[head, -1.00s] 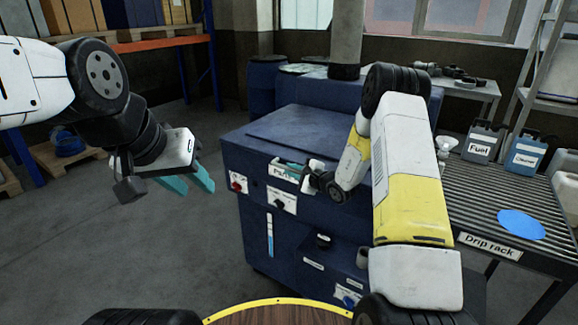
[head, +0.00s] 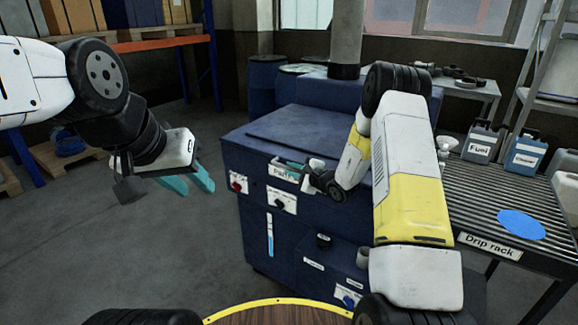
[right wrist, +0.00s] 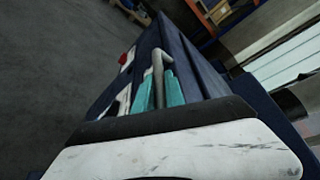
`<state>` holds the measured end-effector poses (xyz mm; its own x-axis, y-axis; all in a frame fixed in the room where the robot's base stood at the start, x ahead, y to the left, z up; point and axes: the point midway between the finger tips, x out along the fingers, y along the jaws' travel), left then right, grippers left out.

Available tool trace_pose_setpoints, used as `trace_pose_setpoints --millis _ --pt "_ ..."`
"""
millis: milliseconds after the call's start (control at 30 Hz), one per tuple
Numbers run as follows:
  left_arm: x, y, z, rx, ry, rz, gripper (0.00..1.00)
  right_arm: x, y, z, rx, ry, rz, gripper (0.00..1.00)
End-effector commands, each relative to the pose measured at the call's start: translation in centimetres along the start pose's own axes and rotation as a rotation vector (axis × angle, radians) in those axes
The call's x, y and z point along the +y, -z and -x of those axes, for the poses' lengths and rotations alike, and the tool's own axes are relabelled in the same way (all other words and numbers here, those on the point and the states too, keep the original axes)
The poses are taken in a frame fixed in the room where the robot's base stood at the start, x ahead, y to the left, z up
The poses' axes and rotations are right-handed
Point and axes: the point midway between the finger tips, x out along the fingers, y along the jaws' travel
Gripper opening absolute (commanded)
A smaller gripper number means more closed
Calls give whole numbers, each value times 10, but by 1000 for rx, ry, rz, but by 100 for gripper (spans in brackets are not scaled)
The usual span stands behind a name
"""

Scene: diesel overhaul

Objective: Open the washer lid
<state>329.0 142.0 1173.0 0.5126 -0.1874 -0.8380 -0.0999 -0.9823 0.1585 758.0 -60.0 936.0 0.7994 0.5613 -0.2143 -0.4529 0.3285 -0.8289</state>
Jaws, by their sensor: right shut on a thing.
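The washer (head: 320,225) is a dark blue cabinet in the middle of the head view. Its flat lid (head: 300,128) lies down on top. My right gripper (head: 294,166) is at the front edge just under the lid, partly covering the white label there. In the right wrist view its teal fingers (right wrist: 158,95) are shut on a grey bar handle (right wrist: 158,62). My right forearm hides the washer's right part. My left gripper (head: 188,182) is open and empty, out to the left of the washer in free air.
Blue drums (head: 268,85) stand behind the washer. A round wooden surface (head: 275,315) is at the front.

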Motion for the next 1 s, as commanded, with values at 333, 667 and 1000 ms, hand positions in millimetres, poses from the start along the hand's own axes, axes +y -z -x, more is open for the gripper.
trace_pose_setpoints --millis 333,667,1000 --pt "0 0 0 0 0 0 36 -56 -30 13 -1 -27 -74 0" --pt "0 0 0 0 0 0 36 -161 -71 30 0 -85 -217 0" --pt "0 0 0 0 0 0 36 -271 -95 40 2 -86 -216 0"
